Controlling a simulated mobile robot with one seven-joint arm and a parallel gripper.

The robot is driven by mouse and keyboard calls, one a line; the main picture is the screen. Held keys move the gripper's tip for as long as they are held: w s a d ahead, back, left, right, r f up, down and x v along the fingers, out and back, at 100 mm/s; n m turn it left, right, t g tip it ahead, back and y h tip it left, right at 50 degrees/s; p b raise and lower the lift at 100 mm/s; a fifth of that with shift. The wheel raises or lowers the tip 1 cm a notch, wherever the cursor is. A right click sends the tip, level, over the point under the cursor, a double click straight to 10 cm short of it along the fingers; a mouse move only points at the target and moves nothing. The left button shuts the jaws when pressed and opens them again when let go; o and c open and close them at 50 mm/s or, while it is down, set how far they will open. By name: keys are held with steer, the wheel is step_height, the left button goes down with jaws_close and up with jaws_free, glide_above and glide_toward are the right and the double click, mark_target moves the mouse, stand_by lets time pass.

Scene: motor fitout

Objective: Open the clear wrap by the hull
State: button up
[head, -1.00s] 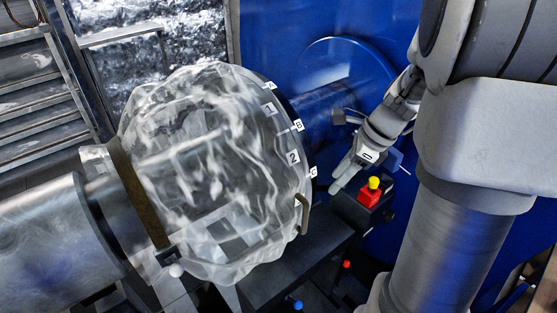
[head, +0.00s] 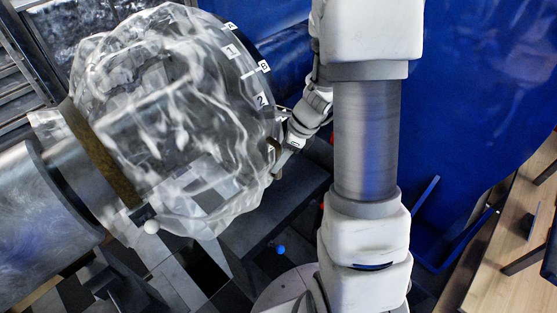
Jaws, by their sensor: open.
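The clear wrap (head: 170,110) is a crinkled see-through cover bulging around the machine's middle. A brown strap (head: 103,160) rings its left end, with a dark clasp and white ball (head: 151,226) at the bottom. Its right edge meets a dark rim with white tags A, B, 1 and 2 (head: 261,99). A brown handle (head: 273,148) sits low on that rim. My gripper (head: 281,163) is open at the handle, its fingers close beside it. I cannot tell whether they touch or straddle it.
The metal hull (head: 45,235) lies at lower left. A dark bench (head: 275,215) with a blue ball (head: 281,249) is below the wrap. A blue wall (head: 470,90) stands behind my arm, and a wooden table (head: 510,240) is at right. My arm hides the middle.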

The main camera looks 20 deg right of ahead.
steer(key=shift+a+f, duration=0.1)
steer(key=shift+f, duration=0.2)
jaws_close()
stand_by(1.3)
